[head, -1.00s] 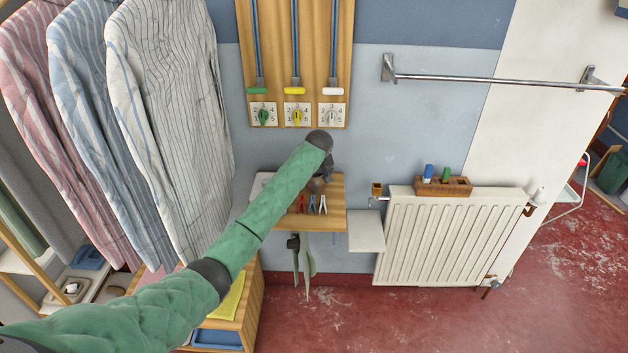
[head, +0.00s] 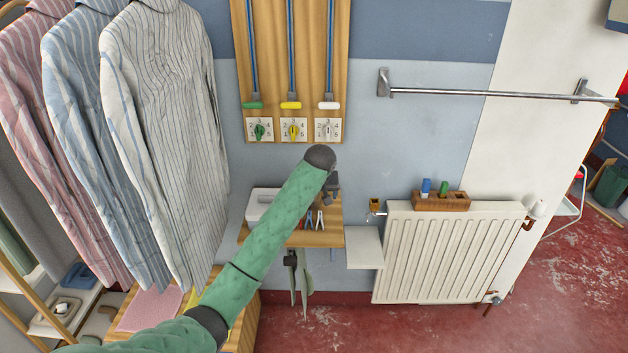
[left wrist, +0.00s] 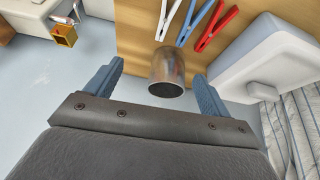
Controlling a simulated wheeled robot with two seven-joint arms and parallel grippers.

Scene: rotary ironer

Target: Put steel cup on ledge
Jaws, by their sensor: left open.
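The steel cup (left wrist: 168,70) shows in the left wrist view, at the edge of the wooden shelf (left wrist: 135,22). My left gripper (left wrist: 158,73) is open, its two blue fingers apart with the cup between and slightly beyond their tips; I cannot tell whether they touch it. In the head view my left gripper (head: 331,186) is a dark shape over the shelf, its fingers hard to make out, and the cup is hidden there. A small pale ledge (head: 364,250) sits right of the shelf, beside the radiator, with its top bare. My right gripper is not in view.
Clothes pegs (left wrist: 195,22) and a white box (head: 262,202) are on the shelf. A brass box (head: 375,204) is on the wall above the ledge. The radiator (head: 440,255) carries a wooden block (head: 441,201). A metal rail (head: 480,94) is above; shirts (head: 165,130) hang left.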

